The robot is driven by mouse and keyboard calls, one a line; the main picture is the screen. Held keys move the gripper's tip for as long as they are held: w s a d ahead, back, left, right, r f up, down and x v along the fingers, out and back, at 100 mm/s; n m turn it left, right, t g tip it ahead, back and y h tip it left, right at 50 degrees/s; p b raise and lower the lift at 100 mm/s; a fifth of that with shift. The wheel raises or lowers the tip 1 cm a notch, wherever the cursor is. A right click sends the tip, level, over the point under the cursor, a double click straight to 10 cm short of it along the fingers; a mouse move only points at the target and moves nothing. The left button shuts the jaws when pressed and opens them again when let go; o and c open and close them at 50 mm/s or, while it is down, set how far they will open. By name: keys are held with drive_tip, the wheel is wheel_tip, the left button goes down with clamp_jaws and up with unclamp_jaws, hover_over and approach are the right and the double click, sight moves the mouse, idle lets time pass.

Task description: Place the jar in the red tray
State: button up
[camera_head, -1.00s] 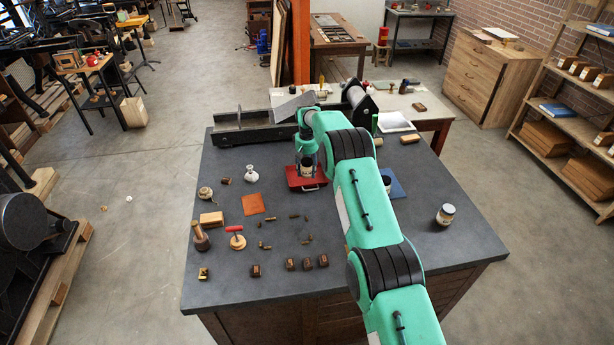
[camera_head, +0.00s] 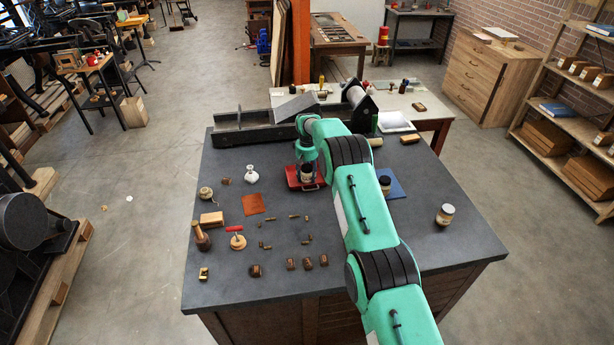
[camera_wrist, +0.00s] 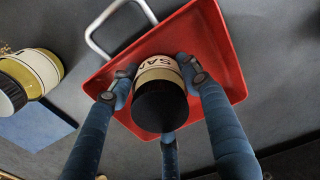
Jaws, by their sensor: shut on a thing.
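The jar (camera_wrist: 160,98) has a black lid and a cream label with dark letters. In the wrist view my gripper (camera_wrist: 157,80) has its fingers closed around it. The red tray (camera_wrist: 222,50), with a metal handle, lies directly behind and under the jar. In the head view the jar (camera_head: 307,172) is over the tray (camera_head: 292,183), below my gripper (camera_head: 308,160), and looks upright. I cannot tell whether its base touches the tray floor.
A third jar (camera_head: 445,214) stands at the right. A dark press bed (camera_head: 250,132) lies behind the tray. Small pieces and tools lie on the left and front.

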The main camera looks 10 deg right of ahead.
drive_tip(key=shift+f, duration=0.1)
drive_tip(key=o, duration=1.3)
drive_tip(key=shift+o, duration=0.2)
wheel_tip(320, 180, up, 12)
drive_tip(key=shift+r+b, duration=0.1)
drive_tip(key=shift+b, duration=0.35)
